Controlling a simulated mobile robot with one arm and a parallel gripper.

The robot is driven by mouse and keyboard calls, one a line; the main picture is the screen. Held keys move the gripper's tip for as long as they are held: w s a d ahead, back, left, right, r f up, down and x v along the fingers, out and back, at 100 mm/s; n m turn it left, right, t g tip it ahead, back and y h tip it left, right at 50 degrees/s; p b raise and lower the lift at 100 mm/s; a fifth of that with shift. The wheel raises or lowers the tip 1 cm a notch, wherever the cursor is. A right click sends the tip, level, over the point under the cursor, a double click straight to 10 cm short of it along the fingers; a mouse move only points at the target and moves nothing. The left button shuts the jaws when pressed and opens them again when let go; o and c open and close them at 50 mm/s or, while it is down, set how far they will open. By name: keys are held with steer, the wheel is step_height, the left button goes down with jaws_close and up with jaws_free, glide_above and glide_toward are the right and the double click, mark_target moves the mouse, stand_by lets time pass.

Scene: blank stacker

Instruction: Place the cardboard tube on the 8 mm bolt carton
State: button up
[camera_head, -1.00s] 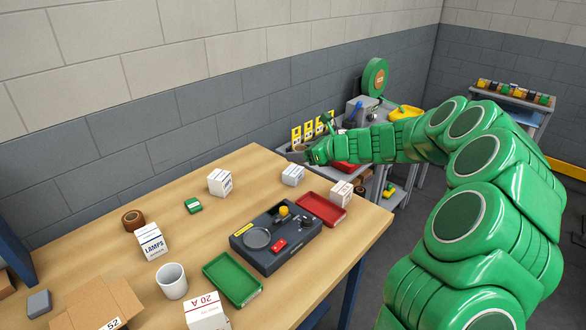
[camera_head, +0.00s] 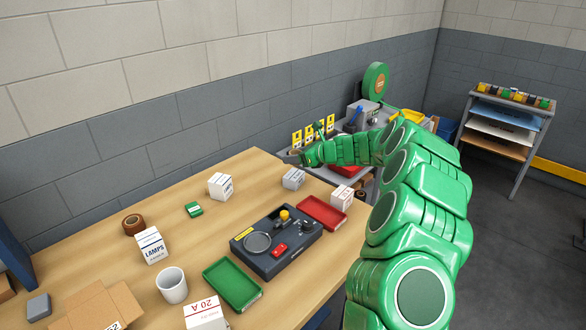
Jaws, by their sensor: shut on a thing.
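My gripper (camera_head: 292,158) is at the far end of my green arm, above the far right corner of the wooden table. Its jaws are small in view and shut on a brownish thing that looks like the cardboard tube; its shape is hardly visible. Just below and in front stands a small white carton (camera_head: 293,179). Another small white carton (camera_head: 342,197) with red marking stands at the table's right edge. Their print is too small to read, so I cannot tell which is the 8 mm bolt carton. A gap shows between the gripper and the nearer carton.
A cluttered trolley stands behind my forearm.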

mark_target(293, 174)
steer(key=shift+w+a+f, duration=0.15)
steer(key=shift+w+f, duration=0.75)
steer(key=shift+f, duration=0.1)
steer(key=shift+w+a+f, duration=0.1)
steer(key=shift+w+f, duration=0.75)
steer(key=shift+f, duration=1.65)
steer(key=shift+f, duration=0.1)
steer(key=o, duration=1)
steer(key=shift+d, duration=0.1)
steer(key=v, duration=1.2)
